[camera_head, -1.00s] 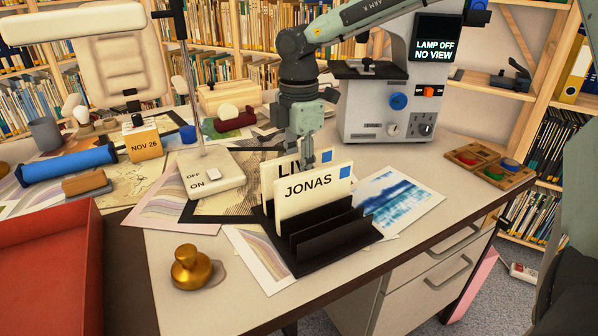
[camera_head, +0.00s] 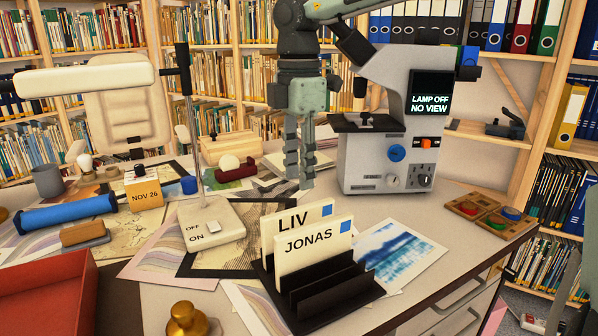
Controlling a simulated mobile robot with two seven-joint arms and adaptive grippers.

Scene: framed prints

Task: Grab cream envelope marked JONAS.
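My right gripper (camera_head: 299,183) hangs fingers-down above and behind the envelopes in the picture, apart from both. It holds nothing that I can see. Its two fingers look close together, but their gap is unclear from this angle. My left gripper is not in view.
A lamp base with an ON/OFF switch (camera_head: 207,235) stands left of the rack. A grey device reading LAMP OFF NO VIEW (camera_head: 385,160) stands behind it. A blue print (camera_head: 400,255) lies right of the rack, a brass stamp (camera_head: 186,320) front left, a red tray (camera_head: 50,300) far left.

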